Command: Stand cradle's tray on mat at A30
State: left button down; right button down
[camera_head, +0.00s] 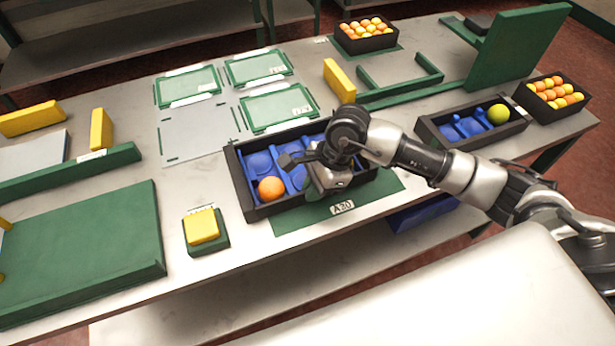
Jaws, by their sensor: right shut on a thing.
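A black tray (253,213) with blue moulded pockets is at the centre, with one orange (271,188) in its near left pocket. The tray lies over the back and left part of a green mat (310,221), and its left end reaches over bare table. The mat's front label (343,207) appears to read A30, but is small. I cannot tell whether the tray touches the mat or hangs just above it. My right gripper (318,179) is over the tray's right half and shut on the tray; its fingertips and that half are largely hidden. My left gripper is out of view.
Another black tray with blue pockets (479,137) holds a yellow-green fruit (498,114) at right. Full fruit crates stand at the back (366,36) and far right (553,97). A yellow block on a green base (203,227) stands left of the tray. Green-framed panels (278,107) lie behind it.

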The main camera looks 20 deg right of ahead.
jog(key=shift+r, duration=0.9)
notch_tip(320, 180, up, 2)
jog(key=shift+s+r+b, duration=0.15)
jog(key=shift+r+b, duration=0.1)
jog(key=shift+b, duration=0.2)
jog(key=s+d+r+b, duration=0.2)
jog(key=s+r, duration=0.5)
jog(key=s, duration=0.4)
jog(key=w+d+f+n+g+h+p, duration=0.1)
jog(key=w+f+n+g+h, duration=0.3)
jog(key=n, duration=1.3)
jog(key=shift+w+d+f+n+h+p, duration=0.35)
jog(key=shift+w+p, duration=0.55)
jog(key=shift+w, duration=0.2)
